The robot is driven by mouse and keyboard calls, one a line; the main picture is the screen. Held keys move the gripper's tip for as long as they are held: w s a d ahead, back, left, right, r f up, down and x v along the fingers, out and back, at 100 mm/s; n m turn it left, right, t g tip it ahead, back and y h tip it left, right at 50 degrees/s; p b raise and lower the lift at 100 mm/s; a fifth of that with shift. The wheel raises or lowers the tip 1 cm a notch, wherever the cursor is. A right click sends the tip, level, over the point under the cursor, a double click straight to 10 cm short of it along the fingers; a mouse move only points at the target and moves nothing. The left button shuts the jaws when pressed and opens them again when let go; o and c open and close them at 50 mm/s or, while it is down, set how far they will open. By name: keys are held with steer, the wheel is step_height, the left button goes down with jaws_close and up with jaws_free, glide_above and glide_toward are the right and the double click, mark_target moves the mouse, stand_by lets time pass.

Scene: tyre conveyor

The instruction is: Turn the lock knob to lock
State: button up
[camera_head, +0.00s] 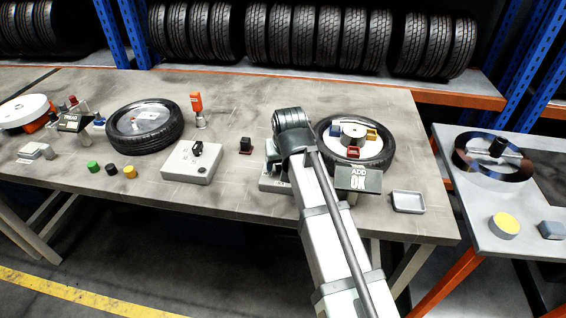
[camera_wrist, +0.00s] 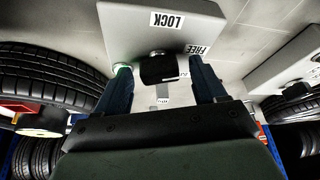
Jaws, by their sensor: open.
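The lock knob (camera_wrist: 158,69) is a dark block on a light grey box (camera_wrist: 135,35) with LOCK and FREE labels, seen upside down in the wrist view. My gripper (camera_wrist: 160,74) is open, with one finger on each side of the knob. A gap shows between each finger and the knob, and I cannot tell how deep the fingers reach. I cannot tell which label the knob points to. In the head view, my arm hides the knob and most of its box (camera_head: 268,184).
A tyre with coloured blocks on its hub (camera_head: 388,150) lies right of my arm, behind an ADD OK sign (camera_head: 358,180). Another grey box (camera_head: 181,172) with a black knob stands to the left. A small tray (camera_head: 408,202) sits near the table's right end.

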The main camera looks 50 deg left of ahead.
steer(key=shift+c, duration=0.5)
steer(key=c, duration=1)
steer(key=shift+o, duration=0.2)
steer(key=shift+n, duration=0.4)
steer(key=n, duration=0.2)
steer(key=n+g, duration=0.1)
steer(key=n, duration=0.1)
steer(key=n+g, duration=0.1)
steer(key=shift+w+n+y, duration=0.25)
steer(key=shift+n+y, duration=0.05)
steer(key=shift+n, duration=0.1)
steer(key=n+g, duration=0.2)
steer(key=n, duration=0.2)
steer(key=shift+w+a, duration=0.1)
steer(key=shift+n+g+h, duration=0.5)
steer(key=shift+n+h, duration=0.1)
steer(key=shift+n, duration=1)
